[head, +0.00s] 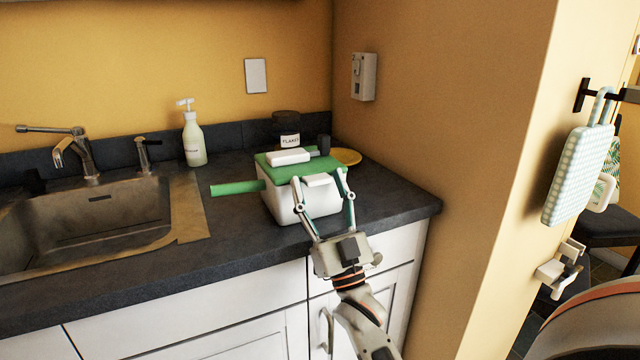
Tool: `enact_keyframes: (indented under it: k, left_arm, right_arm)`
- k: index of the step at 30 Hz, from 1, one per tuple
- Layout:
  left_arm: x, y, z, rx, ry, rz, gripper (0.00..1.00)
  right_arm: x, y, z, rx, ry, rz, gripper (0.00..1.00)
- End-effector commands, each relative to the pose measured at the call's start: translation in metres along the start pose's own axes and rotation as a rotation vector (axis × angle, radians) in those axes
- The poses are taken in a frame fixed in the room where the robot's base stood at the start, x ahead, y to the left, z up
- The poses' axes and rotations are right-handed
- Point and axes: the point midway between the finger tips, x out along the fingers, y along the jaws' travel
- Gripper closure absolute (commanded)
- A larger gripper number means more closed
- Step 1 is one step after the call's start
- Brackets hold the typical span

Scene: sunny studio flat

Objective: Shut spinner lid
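The spinner is a white box-shaped body (270,199) with a green lid (274,172) on the counter, right of the sink. The lid lies over the top; whether it is fully seated I cannot tell. A white block (288,156) sits on the lid, and a green bar (237,187) sticks out to the left. My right gripper (319,179) is at the front of the spinner, its fingers spread on either side of a white tab (317,180) at the front rim. Contact is unclear. My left gripper is out of view.
A dark labelled jar (287,127) and a yellow plate (346,156) stand behind the spinner. A soap bottle (193,138) and a sink (92,215) are to the left. The wall closes the right side. Some counter (225,228) is clear left of the spinner.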

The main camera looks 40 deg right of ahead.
Motion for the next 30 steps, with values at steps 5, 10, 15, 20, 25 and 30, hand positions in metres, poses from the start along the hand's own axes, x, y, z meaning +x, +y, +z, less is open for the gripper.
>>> enact_keyframes:
  k: [5,10,15,20,25,30]
  left_arm:
    - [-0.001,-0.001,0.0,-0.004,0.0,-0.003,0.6]
    - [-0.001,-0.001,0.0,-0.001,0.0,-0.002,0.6]
    - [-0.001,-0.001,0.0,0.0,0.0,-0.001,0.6]
    - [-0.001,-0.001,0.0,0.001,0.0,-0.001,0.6]
    - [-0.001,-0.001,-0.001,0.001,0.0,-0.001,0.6]
    - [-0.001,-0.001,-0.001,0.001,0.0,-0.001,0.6]
  right_arm:
    - [0.001,0.0,-0.003,0.001,0.007,0.0,0.44]
    - [-0.016,0.0,-0.003,0.002,0.005,0.0,0.44]
    - [-0.05,0.0,-0.002,0.002,0.001,0.0,0.44]
    - [-0.082,0.0,0.0,0.002,-0.001,0.0,0.44]
    - [-0.107,0.0,0.0,0.001,0.0,0.0,0.44]
    - [-0.118,0.0,0.0,0.0,0.001,0.0,0.44]
